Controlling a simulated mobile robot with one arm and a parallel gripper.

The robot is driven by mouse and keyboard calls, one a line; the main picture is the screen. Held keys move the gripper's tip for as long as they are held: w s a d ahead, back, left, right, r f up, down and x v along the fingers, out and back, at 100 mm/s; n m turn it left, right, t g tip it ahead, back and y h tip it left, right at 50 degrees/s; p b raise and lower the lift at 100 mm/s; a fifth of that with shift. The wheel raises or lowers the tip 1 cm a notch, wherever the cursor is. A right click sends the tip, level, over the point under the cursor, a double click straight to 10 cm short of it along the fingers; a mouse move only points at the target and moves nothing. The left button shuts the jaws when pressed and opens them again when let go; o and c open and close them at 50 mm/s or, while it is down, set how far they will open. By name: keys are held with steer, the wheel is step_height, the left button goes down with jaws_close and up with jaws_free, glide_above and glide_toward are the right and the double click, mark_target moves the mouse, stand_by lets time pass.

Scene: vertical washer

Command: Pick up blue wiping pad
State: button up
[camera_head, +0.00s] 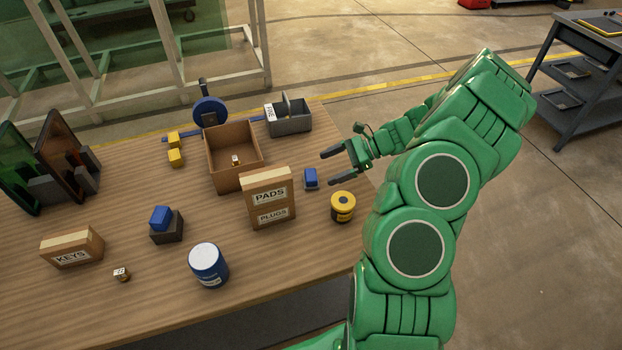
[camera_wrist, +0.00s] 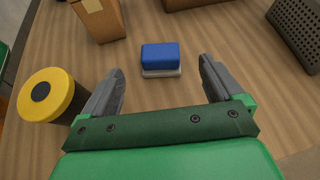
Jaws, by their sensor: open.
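A small blue pad with a pale grey base (camera_head: 310,178) lies on the wooden table near its right edge, beside the PADS/PLUGS box. It also shows in the wrist view (camera_wrist: 160,56), ahead of the fingertips and roughly centred between them. My gripper (camera_head: 327,169) is open and empty, close to this pad on its right and above the table. Both fingers show in the wrist view and nothing is between them. Which one is the wiping pad is not labelled.
The PADS/PLUGS box (camera_head: 268,198) stands left of the pad, and a yellow-and-black round container (camera_head: 343,206) stands in front. Behind are an open brown box (camera_head: 216,178) and a grey bin (camera_head: 290,126). A blue-and-white can (camera_head: 208,266) stands at the front.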

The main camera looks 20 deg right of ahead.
mark_target(313, 174)
steer(key=shift+s+d+f+m+t+y, duration=0.3)
steer(key=shift+s+d+f+m, duration=0.15)
steer(key=shift+d+m, duration=0.15)
steer(key=shift+a, duration=0.15)
steer(key=shift+w+x, duration=0.2)
steer(key=shift+x, duration=3.55)
steer(key=shift+r, duration=0.1)
steer(key=c, duration=1.1)
steer(key=shift+r, duration=0.15)
steer(key=shift+w+r, duration=0.1)
steer(key=shift+r, duration=0.45)
steer(key=s+a+r, duration=0.2)
steer(key=s+r, duration=0.9)
steer(key=s, duration=0.3)
steer(key=shift+r, duration=0.35)
